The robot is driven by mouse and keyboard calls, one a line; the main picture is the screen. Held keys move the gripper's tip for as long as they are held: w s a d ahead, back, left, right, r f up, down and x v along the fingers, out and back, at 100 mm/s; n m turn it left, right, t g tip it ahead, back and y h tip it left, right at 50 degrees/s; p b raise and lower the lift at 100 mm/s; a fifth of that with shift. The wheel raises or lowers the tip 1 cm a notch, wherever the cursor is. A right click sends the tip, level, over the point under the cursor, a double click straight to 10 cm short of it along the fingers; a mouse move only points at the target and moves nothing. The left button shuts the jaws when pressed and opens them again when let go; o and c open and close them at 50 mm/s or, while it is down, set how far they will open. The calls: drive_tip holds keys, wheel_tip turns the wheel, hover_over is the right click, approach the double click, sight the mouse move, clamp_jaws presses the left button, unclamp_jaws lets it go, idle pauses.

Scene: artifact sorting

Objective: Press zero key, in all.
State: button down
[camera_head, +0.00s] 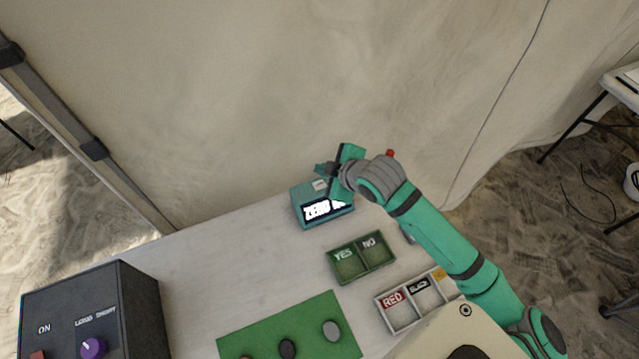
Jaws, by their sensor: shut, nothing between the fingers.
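A teal box (309,193) with a lit display (317,211) stands near the back edge of the table. My gripper (331,192) is shut and empty, reaching down over the right side of the box. I cannot tell whether its tips touch the box. A small pale key or label (320,184) shows on top of the box, just left of the gripper.
A green tray (347,278) marked YES and NO lies in front of the box, with a white tray (403,328) marked RED and BLACK nearer. A green mat (262,335) holds several round stones. A dark control box (142,305) stands at left. The table's left-middle is clear.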

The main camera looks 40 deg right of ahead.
sight(322, 188)
drive_tip(key=shift+f, duration=2.1)
drive_tip(key=shift+f, duration=0.1)
idle(0.4)
drive_tip(key=shift+f, duration=0.35)
drive_tip(key=shift+f, duration=0.6)
idle(0.9)
drive_tip(key=shift+r, duration=0.9)
drive_tip(key=shift+r, duration=2.55)
